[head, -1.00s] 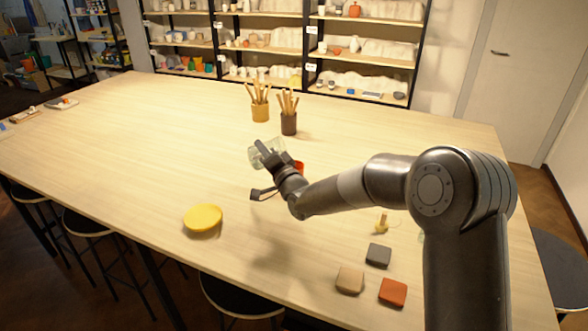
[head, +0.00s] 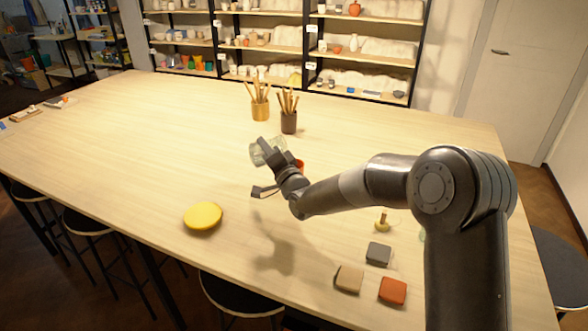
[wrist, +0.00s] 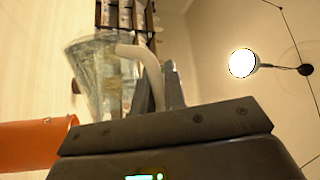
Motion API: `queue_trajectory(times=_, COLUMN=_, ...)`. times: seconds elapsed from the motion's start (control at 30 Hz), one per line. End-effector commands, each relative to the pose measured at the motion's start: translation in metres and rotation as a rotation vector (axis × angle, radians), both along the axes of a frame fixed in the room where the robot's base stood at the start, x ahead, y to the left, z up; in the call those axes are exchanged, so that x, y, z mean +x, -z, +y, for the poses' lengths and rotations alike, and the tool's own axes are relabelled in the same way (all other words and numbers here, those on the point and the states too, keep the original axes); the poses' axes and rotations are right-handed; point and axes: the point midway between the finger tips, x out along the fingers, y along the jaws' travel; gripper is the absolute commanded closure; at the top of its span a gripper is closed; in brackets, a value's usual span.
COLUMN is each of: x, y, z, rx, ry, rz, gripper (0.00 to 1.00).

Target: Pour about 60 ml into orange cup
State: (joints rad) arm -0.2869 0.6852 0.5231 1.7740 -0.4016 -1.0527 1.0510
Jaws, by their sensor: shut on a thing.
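My gripper (head: 273,160) is shut on a clear jug (head: 263,151) above the middle of the table. In the wrist view the jug (wrist: 98,72) widens towards its upper-left end, and its pale curved handle runs between the fingers of my gripper (wrist: 158,88). The jug looks tilted. The orange cup (head: 300,165) is mostly hidden behind my wrist in the head view. In the wrist view the orange cup (wrist: 32,146) lies at the lower left, cut by the frame edge, close to the jug but apart in the picture. I cannot see a stream or the liquid levels.
Two brush pots, yellow (head: 260,110) and dark (head: 289,122), stand behind. A yellow dish (head: 203,217) is at front left. Grey (head: 378,254), beige (head: 349,279) and red tiles (head: 393,291) and a small yellowish object (head: 382,221) are right. The left tabletop is mostly clear.

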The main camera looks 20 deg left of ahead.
Motion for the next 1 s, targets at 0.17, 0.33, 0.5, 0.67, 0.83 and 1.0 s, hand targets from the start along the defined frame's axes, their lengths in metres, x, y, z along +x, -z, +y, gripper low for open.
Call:
queue_trajectory(times=0.17, x=0.001, y=0.0, z=-0.002, rx=0.007, ry=0.001, rz=0.001, gripper=1.0)
queue_trajectory(times=0.33, x=0.002, y=0.0, z=-0.004, rx=0.013, ry=-0.001, rz=0.004, gripper=1.0)
queue_trajectory(times=0.5, x=0.004, y=0.0, z=-0.008, rx=0.02, ry=0.0, rz=0.006, gripper=1.0)
queue_trajectory(times=0.67, x=0.004, y=0.001, z=-0.009, rx=0.027, ry=-0.001, rz=0.009, gripper=1.0)
queue_trajectory(times=0.83, x=0.005, y=0.001, z=-0.011, rx=0.035, ry=-0.001, rz=0.013, gripper=1.0)
queue_trajectory(times=1.0, x=0.005, y=0.001, z=-0.011, rx=0.044, ry=-0.002, rz=0.015, gripper=1.0)
